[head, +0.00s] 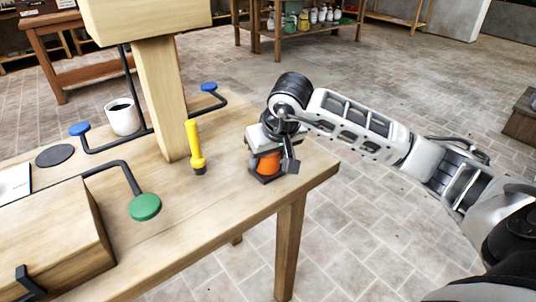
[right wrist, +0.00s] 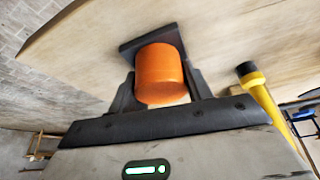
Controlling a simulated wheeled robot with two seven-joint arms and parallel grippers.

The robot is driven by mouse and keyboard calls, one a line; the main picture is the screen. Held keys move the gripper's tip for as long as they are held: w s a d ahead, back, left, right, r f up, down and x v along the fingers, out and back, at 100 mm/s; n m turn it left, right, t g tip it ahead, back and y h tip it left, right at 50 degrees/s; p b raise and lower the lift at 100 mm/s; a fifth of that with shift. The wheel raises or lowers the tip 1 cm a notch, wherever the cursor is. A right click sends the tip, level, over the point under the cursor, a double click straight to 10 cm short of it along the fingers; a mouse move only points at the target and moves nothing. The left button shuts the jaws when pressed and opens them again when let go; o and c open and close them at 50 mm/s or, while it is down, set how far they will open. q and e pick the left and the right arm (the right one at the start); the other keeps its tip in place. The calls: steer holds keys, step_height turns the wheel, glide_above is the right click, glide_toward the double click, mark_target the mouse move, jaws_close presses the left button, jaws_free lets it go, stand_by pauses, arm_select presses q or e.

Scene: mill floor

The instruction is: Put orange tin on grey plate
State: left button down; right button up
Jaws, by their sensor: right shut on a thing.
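The orange tin (head: 267,163) is near the right end of the wooden table, between the fingers of my right gripper (head: 270,168). In the right wrist view, the tin (right wrist: 160,72) sits between the two dark fingers of the gripper (right wrist: 162,88), which is shut on it. A dark flat piece (right wrist: 148,38) shows at the tin's far end; I cannot tell whether the tin rests on it. A round dark grey disc (head: 55,155), which looks like the grey plate, lies empty at the table's left. My left gripper is not in view.
A yellow-handled tool (head: 194,147) stands left of my right gripper. A wooden post (head: 162,100) rises mid-table, with dark arms ending in blue and green pads (head: 145,207). A white mug (head: 122,117) stands near the disc. A wooden box (head: 50,245) fills the front left.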

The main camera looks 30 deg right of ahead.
steer(key=o, duration=1)
steer(key=shift+s+r+p, duration=0.1)
steer(key=shift+r+p, duration=0.2)
steer(key=shift+r, duration=0.15)
steer(key=v, duration=1.1)
steer(key=shift+r+p, duration=0.2)
steer(key=shift+p, duration=0.1)
steer(key=shift+s+f, duration=0.1)
steer(key=shift+s, duration=0.05)
